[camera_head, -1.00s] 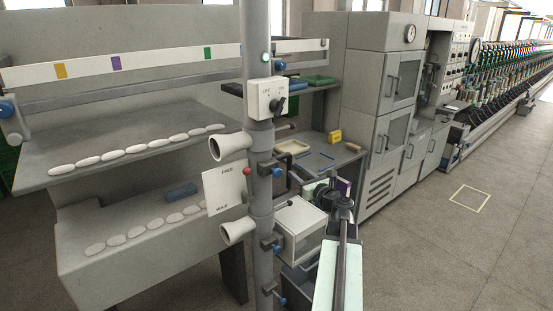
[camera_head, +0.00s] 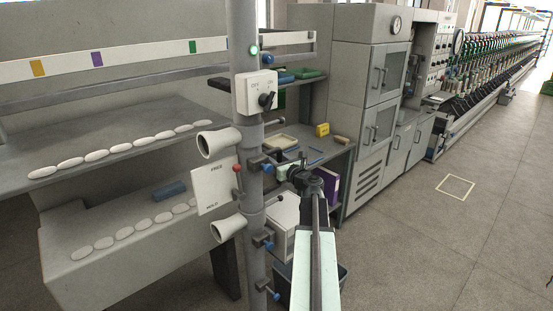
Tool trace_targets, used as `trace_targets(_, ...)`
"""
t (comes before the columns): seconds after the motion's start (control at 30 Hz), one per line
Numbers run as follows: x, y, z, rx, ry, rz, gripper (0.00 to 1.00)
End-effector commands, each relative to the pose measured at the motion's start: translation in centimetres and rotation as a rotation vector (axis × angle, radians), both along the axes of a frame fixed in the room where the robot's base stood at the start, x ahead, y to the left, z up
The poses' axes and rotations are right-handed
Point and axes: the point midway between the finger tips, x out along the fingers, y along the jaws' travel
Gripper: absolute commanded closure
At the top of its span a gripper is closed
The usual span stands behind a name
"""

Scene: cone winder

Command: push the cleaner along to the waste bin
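I cannot tell for sure which thing is the cleaner. A blue block (camera_head: 170,191) lies on the lower grey shelf at the left, behind a row of white oval pieces. A dark open bin (camera_head: 343,279), perhaps the waste bin, stands low behind my arm and is mostly hidden. My gripper (camera_head: 297,176) is at the far end of my pale green and dark arm, right of the grey post, in front of the small side table in the picture. It is small and dark, and its fingers cannot be made out. Nothing is clearly held.
A grey post (camera_head: 247,150) with a switch box (camera_head: 255,92), white funnels and a red-knobbed lever (camera_head: 237,169) stands close in front. A white box (camera_head: 284,222) and a purple box (camera_head: 327,186) are beside my arm. Grey cabinets (camera_head: 367,110) stand behind. The floor at right is clear.

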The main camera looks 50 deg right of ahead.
Motion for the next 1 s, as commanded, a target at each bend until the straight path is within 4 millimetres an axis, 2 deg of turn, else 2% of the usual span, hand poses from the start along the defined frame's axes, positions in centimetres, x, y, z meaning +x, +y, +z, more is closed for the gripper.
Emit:
trace_targets(0.1,-0.08,0.02,0.0,0.0,0.0,0.0,0.59)
trace_targets(0.13,-0.09,0.02,0.0,0.0,0.0,0.0,0.61)
trace_targets(0.27,-0.11,0.0,0.0,0.0,0.0,-0.001,0.97)
trace_targets(0.3,-0.12,0.0,0.0,0.0,0.0,-0.001,1.0)
trace_targets(1.0,-0.23,-0.08,-0.02,0.0,0.0,-0.002,1.0)
